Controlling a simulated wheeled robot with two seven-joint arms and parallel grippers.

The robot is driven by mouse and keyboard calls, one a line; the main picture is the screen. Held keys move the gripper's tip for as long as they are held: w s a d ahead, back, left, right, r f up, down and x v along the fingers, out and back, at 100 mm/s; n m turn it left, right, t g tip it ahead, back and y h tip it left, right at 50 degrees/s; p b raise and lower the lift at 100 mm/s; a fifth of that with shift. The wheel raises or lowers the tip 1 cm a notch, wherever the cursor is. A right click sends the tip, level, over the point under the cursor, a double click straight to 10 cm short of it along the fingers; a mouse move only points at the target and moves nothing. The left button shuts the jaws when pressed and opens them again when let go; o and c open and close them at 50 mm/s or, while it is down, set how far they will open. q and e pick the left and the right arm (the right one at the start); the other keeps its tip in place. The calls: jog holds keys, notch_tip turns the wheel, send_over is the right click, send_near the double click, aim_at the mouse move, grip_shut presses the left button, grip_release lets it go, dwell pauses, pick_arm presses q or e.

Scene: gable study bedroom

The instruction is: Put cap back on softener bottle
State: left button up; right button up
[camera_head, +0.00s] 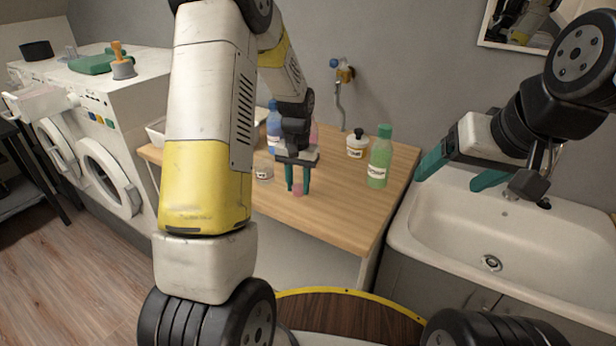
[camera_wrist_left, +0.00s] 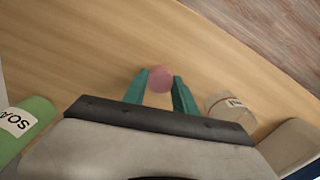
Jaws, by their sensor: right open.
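A small round pink cap (camera_wrist_left: 160,79) sits between the teal fingertips of my left gripper (camera_head: 298,187), above or on the wooden counter. The cap also shows small in the head view. A pink bottle (camera_head: 314,133), likely the softener, stands behind the left gripper, mostly hidden; its top and label cannot be made out. My right gripper (camera_head: 452,180) is open and empty above the sink's left side.
A green bottle (camera_head: 380,160) and a white jar with black lid (camera_head: 357,145) stand right on the counter (camera_head: 335,215). A blue bottle (camera_head: 273,125) stands behind my left arm; a small labelled jar (camera_head: 264,172) is left of the gripper. The sink (camera_head: 450,235) lies right; the front counter is clear.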

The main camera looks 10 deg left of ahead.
aim_at(296, 189)
pick_arm(q)
grip_shut()
jog(key=shift+r, duration=0.6)
jog(key=shift+s+a+r, duration=0.1)
jog(key=shift+s+r, duration=0.2)
jog(key=shift+r, duration=0.35)
jog(key=shift+s+a+r, duration=0.1)
jog(key=shift+s+r, duration=0.15)
jog(key=shift+r, duration=0.35)
jog(key=s+a+r, duration=0.1)
jog(key=s+a, duration=0.2)
jog(key=s, duration=1.1)
jog(key=shift+s+r, duration=0.15)
jog(key=shift+s, duration=0.15)
jog(key=shift+a, duration=0.1)
